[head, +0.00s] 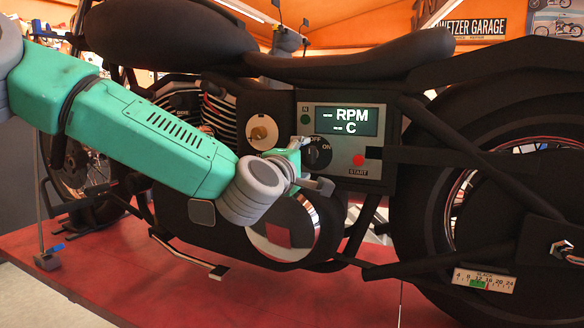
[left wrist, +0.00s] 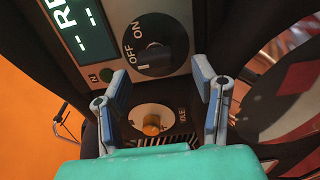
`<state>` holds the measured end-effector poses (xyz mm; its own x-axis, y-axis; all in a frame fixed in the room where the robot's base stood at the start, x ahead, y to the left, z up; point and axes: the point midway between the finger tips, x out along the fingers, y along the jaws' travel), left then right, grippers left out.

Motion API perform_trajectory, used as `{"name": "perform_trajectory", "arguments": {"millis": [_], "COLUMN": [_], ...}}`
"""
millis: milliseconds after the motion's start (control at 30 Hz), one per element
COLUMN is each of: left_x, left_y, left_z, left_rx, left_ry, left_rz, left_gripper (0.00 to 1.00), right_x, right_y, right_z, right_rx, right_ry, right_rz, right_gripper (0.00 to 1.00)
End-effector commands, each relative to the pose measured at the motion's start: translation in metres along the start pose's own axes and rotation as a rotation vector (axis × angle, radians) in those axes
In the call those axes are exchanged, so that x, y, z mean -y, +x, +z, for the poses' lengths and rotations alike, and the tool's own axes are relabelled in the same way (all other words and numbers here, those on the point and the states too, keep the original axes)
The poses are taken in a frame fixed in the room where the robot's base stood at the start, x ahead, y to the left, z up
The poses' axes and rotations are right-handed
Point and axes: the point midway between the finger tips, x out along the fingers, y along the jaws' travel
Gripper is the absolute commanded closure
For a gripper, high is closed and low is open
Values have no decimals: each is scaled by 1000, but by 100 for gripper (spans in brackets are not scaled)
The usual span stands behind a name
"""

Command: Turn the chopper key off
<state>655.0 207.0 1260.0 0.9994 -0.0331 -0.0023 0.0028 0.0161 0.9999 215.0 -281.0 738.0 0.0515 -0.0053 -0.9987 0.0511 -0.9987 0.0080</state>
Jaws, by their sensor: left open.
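The chopper key is a dark round knob on the motorcycle's side panel, marked OFF and ON. It shows in the head view (head: 319,153) and larger in the left wrist view (left wrist: 158,48). A pale mark on the knob is on the OFF side. My left gripper (head: 308,172) is just in front of the panel, partly covering the knob's lower left. In the left wrist view the left gripper's (left wrist: 160,85) two fingers are spread with nothing between them, and the knob is beyond the tips. My right gripper is not seen.
A red START button (head: 358,160) is right of the knob. A round pale dial with a brass knob (head: 262,133) is on its left, and also shows in the left wrist view (left wrist: 152,124). The rear wheel (head: 500,180) is on the right. The motorcycle stands on a red platform (head: 110,270).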

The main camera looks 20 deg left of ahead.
Motion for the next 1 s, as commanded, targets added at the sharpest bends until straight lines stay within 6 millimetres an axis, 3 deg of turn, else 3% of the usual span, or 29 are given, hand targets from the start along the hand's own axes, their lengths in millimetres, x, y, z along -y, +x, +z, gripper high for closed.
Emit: {"name": "perform_trajectory", "arguments": {"millis": [200, 400, 1000], "left_x": [1, 2, 4], "left_y": [-48, -75, -83], "left_z": [-1, -2, -2], "left_rx": [1, 0, -1], "left_ry": [-1, -1, 1], "left_rz": [-1, -3, -5], "left_gripper": [47, 47, 47], "right_x": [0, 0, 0], "right_y": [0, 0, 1], "right_z": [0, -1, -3], "right_rx": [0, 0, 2], "right_ry": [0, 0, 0], "right_rz": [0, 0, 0], "right_gripper": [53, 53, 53]}}
